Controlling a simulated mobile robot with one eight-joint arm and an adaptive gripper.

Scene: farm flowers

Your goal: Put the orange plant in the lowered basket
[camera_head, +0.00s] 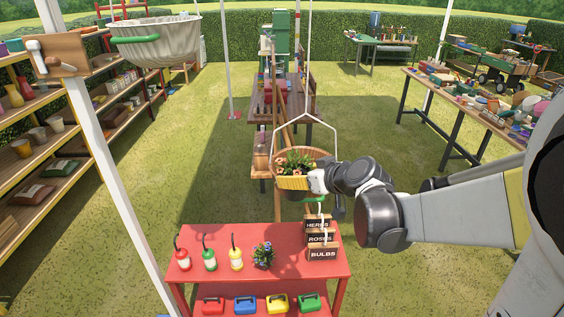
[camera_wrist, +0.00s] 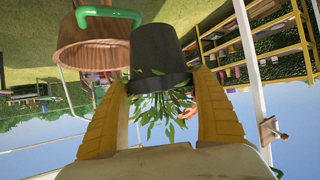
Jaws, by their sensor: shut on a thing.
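The orange plant (camera_head: 297,161) has green leaves and small orange-red blooms. My gripper (camera_head: 294,182) is shut on its dark pot, with one yellow finger on each side. The wrist view is upside down; there the black pot (camera_wrist: 160,50) sits between the fingers (camera_wrist: 165,110) with leaves (camera_wrist: 158,112) showing beyond the rim. The lowered basket (camera_head: 322,161) is brown and hangs from a white hanger frame, just behind the plant and partly hidden by it. In the wrist view, the basket (camera_wrist: 88,48) with its green handle is beside the pot. I cannot tell whether they touch.
A red table (camera_head: 200,279) in front holds watering bottles, a blue-flowered plant (camera_head: 263,254) and stacked signs (camera_head: 318,238). A pale raised basket (camera_head: 158,42) hangs at upper left beside a white post (camera_head: 118,186). A long bench (camera_head: 278,98) stands behind the lowered basket.

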